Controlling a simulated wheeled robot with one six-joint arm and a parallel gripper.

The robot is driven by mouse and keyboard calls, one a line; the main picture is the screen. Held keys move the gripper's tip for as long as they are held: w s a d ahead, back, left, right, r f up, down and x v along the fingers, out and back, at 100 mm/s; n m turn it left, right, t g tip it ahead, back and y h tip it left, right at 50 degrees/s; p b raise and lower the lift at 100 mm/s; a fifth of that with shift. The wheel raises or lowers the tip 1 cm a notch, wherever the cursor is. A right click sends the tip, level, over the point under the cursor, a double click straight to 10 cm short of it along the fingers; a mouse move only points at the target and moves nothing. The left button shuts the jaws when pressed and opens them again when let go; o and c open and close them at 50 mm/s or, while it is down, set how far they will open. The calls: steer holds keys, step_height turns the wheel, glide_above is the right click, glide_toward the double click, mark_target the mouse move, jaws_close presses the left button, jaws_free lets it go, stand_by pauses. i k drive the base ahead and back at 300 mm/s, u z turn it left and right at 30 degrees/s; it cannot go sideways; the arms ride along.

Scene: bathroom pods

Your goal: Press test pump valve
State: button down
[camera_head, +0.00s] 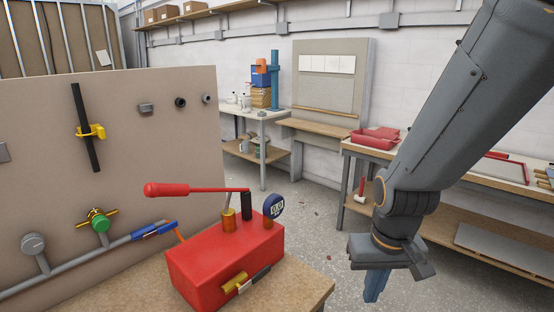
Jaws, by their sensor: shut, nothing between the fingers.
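A red test pump (222,262) stands on a wooden bench (305,286) at lower middle. Its red lever handle (180,190) reaches out to the left from a black post. A round blue gauge (273,206) sits on its right end. A brass valve piece (235,282) with a dark and pale stem juts from the pump's front side. My gripper (372,290) hangs to the right of the pump, pointing down and apart from it. It is shut and empty, with part of its fingers low in the picture.
A beige panel (150,110) behind the pump carries a pipe, a green-and-yellow valve (99,222) and other fittings. A table with a red tray (376,138) stands at right. Open floor (312,220) lies between pump and back tables.

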mark_target(255, 278)
steer(key=z, duration=0.45)
steer(key=k, duration=0.85)
steer(key=u, duration=0.3)
